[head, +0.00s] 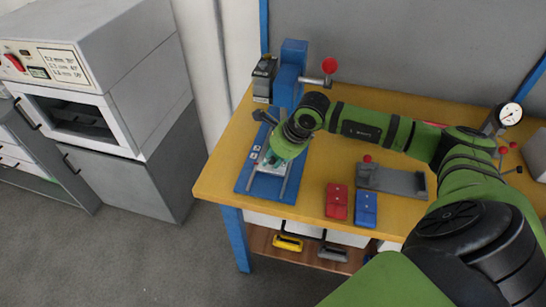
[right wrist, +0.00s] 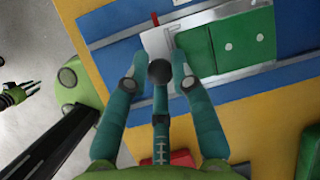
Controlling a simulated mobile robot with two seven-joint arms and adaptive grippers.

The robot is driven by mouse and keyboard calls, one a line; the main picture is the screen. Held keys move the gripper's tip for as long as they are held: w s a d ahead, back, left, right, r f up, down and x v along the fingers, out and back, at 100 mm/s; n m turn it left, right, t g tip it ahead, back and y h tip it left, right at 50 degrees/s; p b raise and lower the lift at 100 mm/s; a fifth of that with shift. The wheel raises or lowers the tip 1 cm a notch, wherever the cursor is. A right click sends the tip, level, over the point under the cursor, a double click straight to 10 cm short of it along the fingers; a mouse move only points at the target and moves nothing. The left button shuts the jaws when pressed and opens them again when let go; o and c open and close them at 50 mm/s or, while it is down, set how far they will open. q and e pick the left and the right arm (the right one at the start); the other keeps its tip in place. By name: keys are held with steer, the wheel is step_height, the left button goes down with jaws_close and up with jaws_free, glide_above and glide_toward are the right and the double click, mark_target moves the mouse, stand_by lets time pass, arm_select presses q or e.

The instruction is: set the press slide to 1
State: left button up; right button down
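The blue press (head: 291,72) stands at the back left of the yellow bench, with a lever ending in a red knob. In front of it is its blue slide base (head: 247,177) with metal rails. In the right wrist view, a green block with white dots (right wrist: 243,42) sits on a light carriage (right wrist: 157,40) between the rails. My right gripper (head: 268,158) is over the carriage. My left gripper (right wrist: 30,90) shows small at the left edge, fingers spread. Any slide markings are unreadable.
A red block (head: 337,202) and a blue block (head: 365,209) lie right of the base. Behind them is a grey fixture (head: 400,182) with a red knob. A dial gauge (head: 510,114) stands at the right. My right arm crosses the bench. An oven (head: 90,75) stands left.

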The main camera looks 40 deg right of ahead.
mark_target(276, 156)
steer(key=shift+w+d+f+b, duration=0.1)
steer(key=shift+w+d+b, duration=1.05)
steer(key=shift+d+b, duration=0.1)
steer(key=shift+w+d, duration=0.1)
steer(key=c, duration=1.1)
jaws_free()
steer(key=shift+o, duration=0.2)
steer(key=shift+r, duration=0.2)
steer(key=shift+s+r, duration=0.2)
steer(key=shift+r, duration=0.1)
steer(key=shift+s+d+r, duration=0.25)
steer(key=shift+s+r, duration=0.15)
steer(key=shift+r, duration=0.1)
steer(key=shift+s+d+r, duration=0.2)
steer(key=shift+s+r, duration=0.15)
steer(key=shift+r, duration=0.15)
steer(key=s+d, duration=0.5)
steer(key=s, duration=0.5)
